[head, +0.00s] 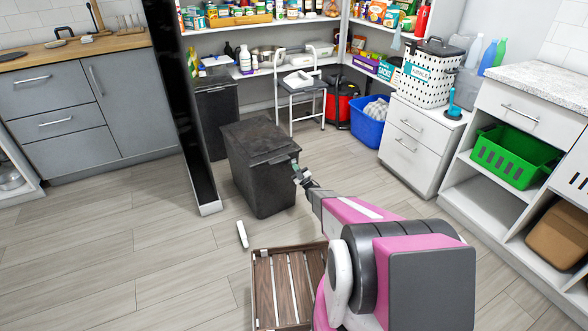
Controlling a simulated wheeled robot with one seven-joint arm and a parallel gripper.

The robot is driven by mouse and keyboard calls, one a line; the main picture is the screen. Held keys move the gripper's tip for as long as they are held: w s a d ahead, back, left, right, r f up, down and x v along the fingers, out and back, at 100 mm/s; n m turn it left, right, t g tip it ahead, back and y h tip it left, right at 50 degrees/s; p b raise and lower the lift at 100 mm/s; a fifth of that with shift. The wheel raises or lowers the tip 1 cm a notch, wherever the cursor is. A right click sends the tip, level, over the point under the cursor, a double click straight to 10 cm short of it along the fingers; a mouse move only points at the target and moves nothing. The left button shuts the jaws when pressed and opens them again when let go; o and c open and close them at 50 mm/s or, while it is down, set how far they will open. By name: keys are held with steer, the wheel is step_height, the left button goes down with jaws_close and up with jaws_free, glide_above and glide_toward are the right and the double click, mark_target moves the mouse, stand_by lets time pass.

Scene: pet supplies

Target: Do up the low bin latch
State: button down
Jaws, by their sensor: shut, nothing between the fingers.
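The low bin (256,178) is a dark, box-shaped bin with a dark lid (260,137), standing on the floor in the middle of the head view. The lid looks down on the bin. A small light-coloured piece by the bin's upper front right edge may be the latch, but it is too small to tell apart from my gripper's tip. My gripper (298,172) is at this edge, shut and empty, with my pink arm reaching up from the lower right. Whether it touches the bin or latch I cannot tell.
A dark upright panel (180,110) stands left of the bin. A wooden slatted crate (287,290) lies in front, with a small white piece (242,234) near it. Floor is clear at left.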

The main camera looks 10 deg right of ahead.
mark_target(294, 160)
steer(key=shift+r, duration=1.75)
stand_by(1.1)
steer(key=shift+f, duration=0.1)
stand_by(0.4)
step_height(294, 160, down, 8)
steer(key=shift+s+d, duration=0.15)
steer(key=shift+s, duration=0.3)
stand_by(0.8)
steer(key=shift+f, duration=0.2)
steer(key=f, duration=0.4)
steer(key=shift+s+d+f, duration=0.15)
steer(key=shift+s+f, duration=0.15)
stand_by(0.5)
